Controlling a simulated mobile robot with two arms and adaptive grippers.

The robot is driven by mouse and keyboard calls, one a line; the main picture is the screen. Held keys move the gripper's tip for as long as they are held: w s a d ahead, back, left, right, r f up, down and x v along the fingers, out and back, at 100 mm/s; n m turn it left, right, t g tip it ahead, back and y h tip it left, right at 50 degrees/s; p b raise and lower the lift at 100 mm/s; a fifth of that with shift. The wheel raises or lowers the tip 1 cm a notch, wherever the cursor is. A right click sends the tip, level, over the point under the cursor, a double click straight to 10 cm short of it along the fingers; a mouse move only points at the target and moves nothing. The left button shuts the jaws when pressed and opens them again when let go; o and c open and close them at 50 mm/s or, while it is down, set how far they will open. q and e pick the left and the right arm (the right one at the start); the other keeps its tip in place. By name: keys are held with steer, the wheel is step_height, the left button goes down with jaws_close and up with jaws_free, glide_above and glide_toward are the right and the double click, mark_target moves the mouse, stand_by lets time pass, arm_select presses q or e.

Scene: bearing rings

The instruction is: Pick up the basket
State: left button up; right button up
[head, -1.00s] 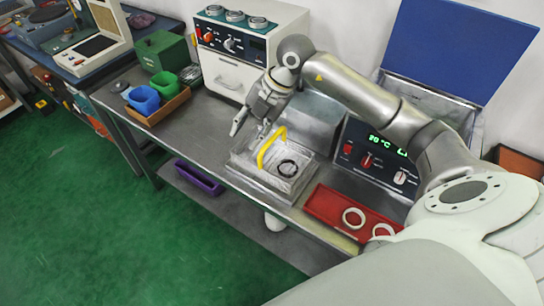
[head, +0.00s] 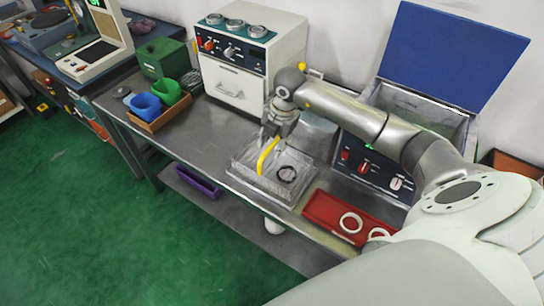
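The basket (head: 243,171) is a shallow, pale grey wire-like tray with a yellow handle (head: 266,158). It stands on the metal bench, and a dark ring (head: 287,174) lies in its right part. My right gripper (head: 272,139) points down at the top of the yellow handle and covers part of it. The fingers are small and overlap the handle, so I cannot tell whether they are shut on it. My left gripper is not in view.
A red tray (head: 322,211) with pale rings sits right of the basket. A control unit with an open blue lid (head: 455,50) stands behind. A white oven-like box (head: 238,88) stands at the back. Bare bench (head: 195,130) lies left of the basket.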

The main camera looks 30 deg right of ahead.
steer(key=shift+w+f, duration=0.2)
steer(key=shift+f, duration=0.75)
steer(key=shift+c, duration=0.3)
jaws_close()
steer(key=shift+r, duration=0.1)
